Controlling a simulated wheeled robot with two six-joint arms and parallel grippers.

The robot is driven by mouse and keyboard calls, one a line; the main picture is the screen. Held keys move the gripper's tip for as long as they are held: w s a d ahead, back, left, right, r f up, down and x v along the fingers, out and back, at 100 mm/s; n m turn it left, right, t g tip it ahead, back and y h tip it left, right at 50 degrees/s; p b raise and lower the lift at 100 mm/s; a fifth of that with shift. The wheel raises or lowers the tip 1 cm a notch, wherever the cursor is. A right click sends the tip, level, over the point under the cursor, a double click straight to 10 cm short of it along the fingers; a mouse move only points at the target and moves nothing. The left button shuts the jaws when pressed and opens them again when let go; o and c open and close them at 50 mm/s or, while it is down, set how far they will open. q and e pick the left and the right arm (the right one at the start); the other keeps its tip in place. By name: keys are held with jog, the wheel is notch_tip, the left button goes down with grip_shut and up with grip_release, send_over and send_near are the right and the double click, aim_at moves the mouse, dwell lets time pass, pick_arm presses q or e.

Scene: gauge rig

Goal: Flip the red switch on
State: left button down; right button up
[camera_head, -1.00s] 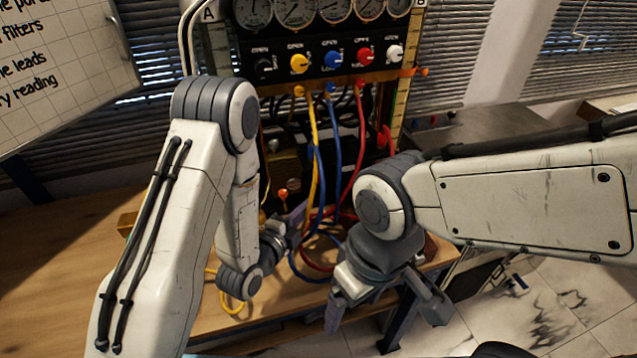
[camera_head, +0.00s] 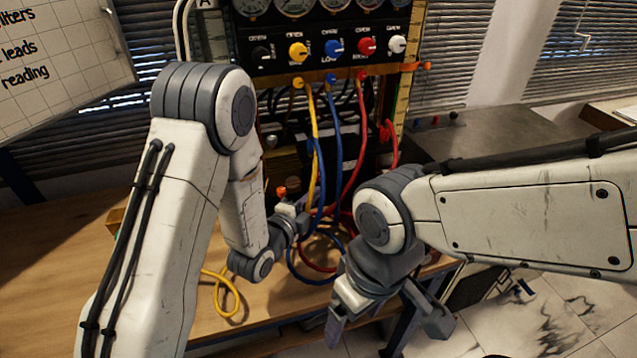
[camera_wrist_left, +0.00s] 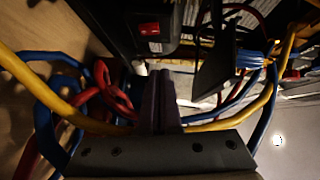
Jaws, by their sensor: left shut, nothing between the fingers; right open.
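The red switch (camera_wrist_left: 149,29) shows in the left wrist view as a small red rocker on a dark housing at the top, left of the middle. I cannot make out its position. I cannot pick it out in the head view, where my arm and hoses cover part of the rig. My left gripper (camera_wrist_left: 160,75) has its dark fingers together and empty, pointing up the wrist picture below the switch, apart from it in the picture. In the head view its wrist is low among the hoses. My right gripper (camera_head: 387,322) is open and empty at the bench's front edge.
Yellow (camera_head: 313,120), blue (camera_head: 336,130) and red (camera_head: 357,150) hoses hang from the gauge panel (camera_head: 330,62) and loop around my left gripper. A loose yellow hose (camera_head: 226,300) lies on the wooden bench (camera_head: 60,270). The bench's left part is clear.

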aim_at(319, 176)
pick_arm(q)
jog(key=shift+w+d+f+p, duration=0.25)
jog(key=shift+w+p, duration=0.15)
jog(key=shift+w, duration=1.05)
jog(key=shift+w+d+f+p, duration=0.2)
jog(key=shift+w+p, duration=0.2)
jog(key=shift+w, duration=1)
jog(key=shift+w+d+f+p, duration=0.15)
jog(key=shift+w+f+p, duration=0.2)
jog(key=shift+w, duration=1.1)
jog(key=shift+r, duration=0.1)
